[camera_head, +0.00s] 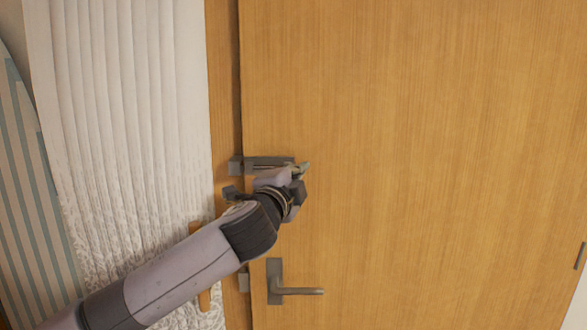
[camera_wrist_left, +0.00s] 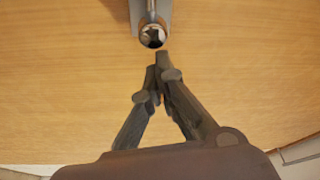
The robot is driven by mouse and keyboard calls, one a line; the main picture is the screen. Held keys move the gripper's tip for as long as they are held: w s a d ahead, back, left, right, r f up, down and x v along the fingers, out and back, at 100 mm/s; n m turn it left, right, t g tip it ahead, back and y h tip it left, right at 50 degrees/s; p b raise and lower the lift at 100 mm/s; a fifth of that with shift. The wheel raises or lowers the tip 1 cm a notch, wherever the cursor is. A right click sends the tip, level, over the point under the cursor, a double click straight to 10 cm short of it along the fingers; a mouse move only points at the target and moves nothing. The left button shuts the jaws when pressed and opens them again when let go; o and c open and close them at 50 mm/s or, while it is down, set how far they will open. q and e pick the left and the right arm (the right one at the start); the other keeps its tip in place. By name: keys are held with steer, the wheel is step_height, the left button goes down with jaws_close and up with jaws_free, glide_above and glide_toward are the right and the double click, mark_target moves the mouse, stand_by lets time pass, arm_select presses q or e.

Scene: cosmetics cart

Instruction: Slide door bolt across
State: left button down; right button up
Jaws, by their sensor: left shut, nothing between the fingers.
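The grey metal door bolt (camera_head: 265,161) is mounted horizontally near the left edge of the wooden door (camera_head: 420,150). Its keeper (camera_head: 235,166) is on the door frame side, to the left. My left gripper (camera_head: 304,171) is at the right end of the bolt, its fingers shut and empty. In the left wrist view the closed fingertips (camera_wrist_left: 160,60) are just below the shiny round bolt end (camera_wrist_left: 152,37), with a very small gap or light contact; I cannot tell which. My left wrist hides part of the bolt's lower side in the head view. My right gripper is out of view.
A lever door handle (camera_head: 298,291) is below my left wrist. A white patterned curtain (camera_head: 120,110) hangs left of the frame, beside a striped panel (camera_head: 25,190). The door surface to the right of the bolt is clear.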

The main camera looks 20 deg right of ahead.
arm_select(q)
steer(key=shift+a+f, duration=0.15)
steer(key=shift+a, duration=0.15)
steer(key=shift+d, duration=0.1)
steer(key=a, duration=0.1)
steer(key=w+a, duration=0.1)
steer(key=a, duration=0.1)
steer(key=shift+a+p, duration=0.15)
steer(key=shift+p, duration=0.25)
